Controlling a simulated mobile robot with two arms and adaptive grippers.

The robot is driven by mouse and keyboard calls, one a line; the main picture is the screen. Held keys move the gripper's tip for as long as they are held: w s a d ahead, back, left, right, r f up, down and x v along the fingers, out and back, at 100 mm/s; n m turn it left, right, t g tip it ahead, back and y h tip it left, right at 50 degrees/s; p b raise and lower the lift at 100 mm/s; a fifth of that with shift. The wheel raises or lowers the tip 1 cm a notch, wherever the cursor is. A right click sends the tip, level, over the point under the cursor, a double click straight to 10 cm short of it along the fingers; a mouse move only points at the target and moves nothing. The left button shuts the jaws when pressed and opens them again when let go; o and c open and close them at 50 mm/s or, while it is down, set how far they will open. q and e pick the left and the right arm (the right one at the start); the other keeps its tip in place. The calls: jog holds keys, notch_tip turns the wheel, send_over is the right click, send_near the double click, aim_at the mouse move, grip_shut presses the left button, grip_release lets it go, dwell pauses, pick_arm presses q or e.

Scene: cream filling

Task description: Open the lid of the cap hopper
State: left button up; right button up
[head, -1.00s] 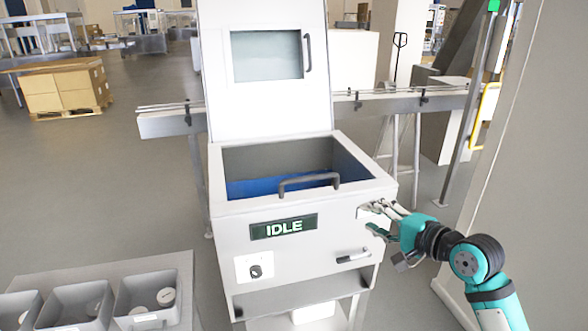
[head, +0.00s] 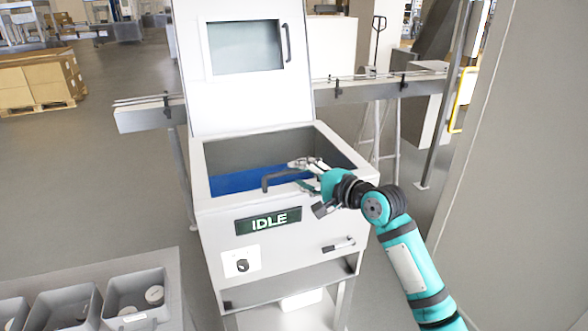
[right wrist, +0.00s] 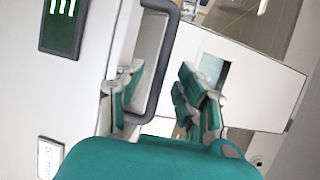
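The white machine carries a box-shaped hopper (head: 215,155) with blue inside. A dark U-shaped handle (head: 267,182) is at the hopper's front edge; what it is fixed to is hard to tell. A white panel (head: 250,98) with a window and its own handle stands upright behind the hopper. My right gripper (head: 303,172) is at the right end of the front handle. In the right wrist view its open fingers (right wrist: 158,98) lie on either side of the handle (right wrist: 167,65), with a gap. My left gripper is not in view.
Grey bins (head: 135,295) stand at the lower left. A conveyor rail (head: 150,115) runs behind the machine. A wall is on the right.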

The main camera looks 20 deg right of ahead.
aim_at(296, 173)
jog(key=shift+x, duration=1.55)
grip_shut()
jog(key=shift+f, duration=0.1)
